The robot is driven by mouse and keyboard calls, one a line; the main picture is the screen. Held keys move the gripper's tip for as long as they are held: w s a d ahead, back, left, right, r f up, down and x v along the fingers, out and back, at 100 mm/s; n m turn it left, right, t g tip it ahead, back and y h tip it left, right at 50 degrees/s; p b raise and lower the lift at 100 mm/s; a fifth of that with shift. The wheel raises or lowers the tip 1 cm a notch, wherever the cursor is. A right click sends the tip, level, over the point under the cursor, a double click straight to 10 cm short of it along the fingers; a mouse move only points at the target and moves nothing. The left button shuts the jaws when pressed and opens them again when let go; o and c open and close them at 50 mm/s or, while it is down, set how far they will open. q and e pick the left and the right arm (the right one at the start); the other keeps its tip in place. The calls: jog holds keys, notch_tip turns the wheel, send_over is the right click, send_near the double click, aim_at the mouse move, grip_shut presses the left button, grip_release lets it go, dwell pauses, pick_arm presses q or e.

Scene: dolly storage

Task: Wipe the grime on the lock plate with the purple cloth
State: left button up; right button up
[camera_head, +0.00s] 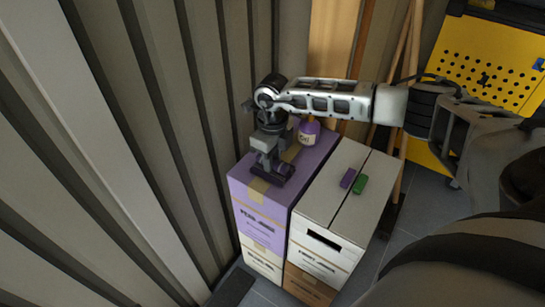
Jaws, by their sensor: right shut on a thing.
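My right gripper (270,169) points down at the top of a purple box (262,212) on a stack. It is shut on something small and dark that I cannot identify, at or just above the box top. No lock plate or grime can be made out. My left gripper is out of view.
A purple bottle with a pale label (309,131) stands behind my gripper. A ribbed metal wall (120,130) rises close on the left. A yellow perforated panel (490,60) stands at the back right.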

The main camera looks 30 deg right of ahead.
jog(key=shift+r+p, duration=2.4)
jog(key=shift+r, duration=0.6)
